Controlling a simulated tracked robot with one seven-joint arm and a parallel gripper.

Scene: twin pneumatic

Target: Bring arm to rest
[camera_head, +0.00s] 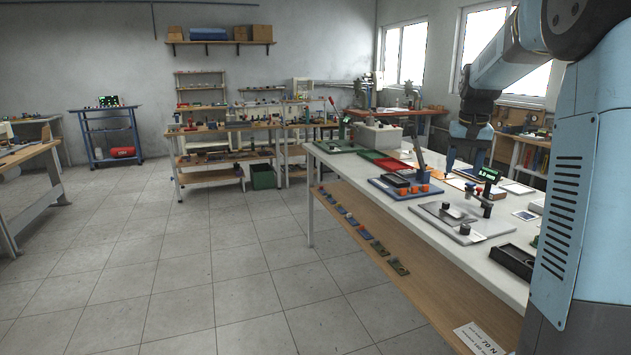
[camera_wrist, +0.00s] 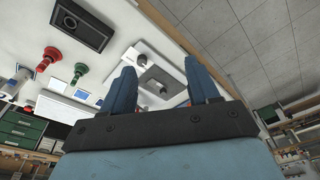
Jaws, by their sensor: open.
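My gripper (camera_head: 464,160) hangs at the end of my blue arm, above the white table (camera_head: 462,240) on the right in the head view. In the wrist view my gripper (camera_wrist: 158,88) shows two blue fingers spread apart with nothing between them. Beyond the fingers lies a grey plate (camera_wrist: 160,80) with round dark parts on the white table top. The fingers appear apart from everything on the table. My upper arm fills the right side of the head view.
A red tray (camera_head: 385,160) lies farther back. The tiled floor (camera_head: 170,270) left of the table is clear.

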